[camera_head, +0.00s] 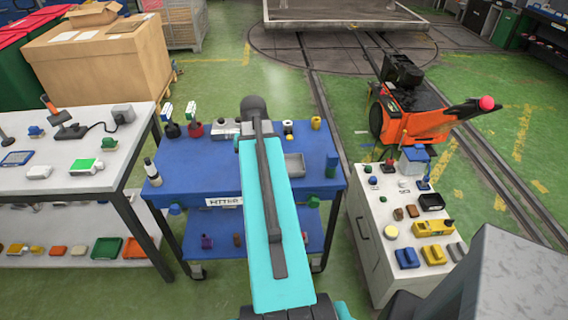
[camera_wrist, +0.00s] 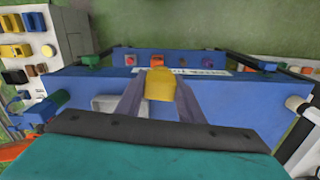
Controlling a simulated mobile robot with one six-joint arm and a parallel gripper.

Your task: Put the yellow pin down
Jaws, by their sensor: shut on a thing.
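The yellow pin (camera_wrist: 160,85) is between the two grey fingers of my gripper (camera_wrist: 161,92) in the wrist view. My gripper is shut on it. Behind the pin in that view are the blue top of the cart (camera_wrist: 235,100) and its front edge. I cannot tell whether the pin touches the cart top. In the head view my teal arm reaches over the blue cart (camera_head: 222,172) and hides my gripper and the held pin.
A workbench (camera_head: 92,182) stands left, a grey cabinet (camera_head: 372,240) right. Patches of blue top left of my arm are bare.

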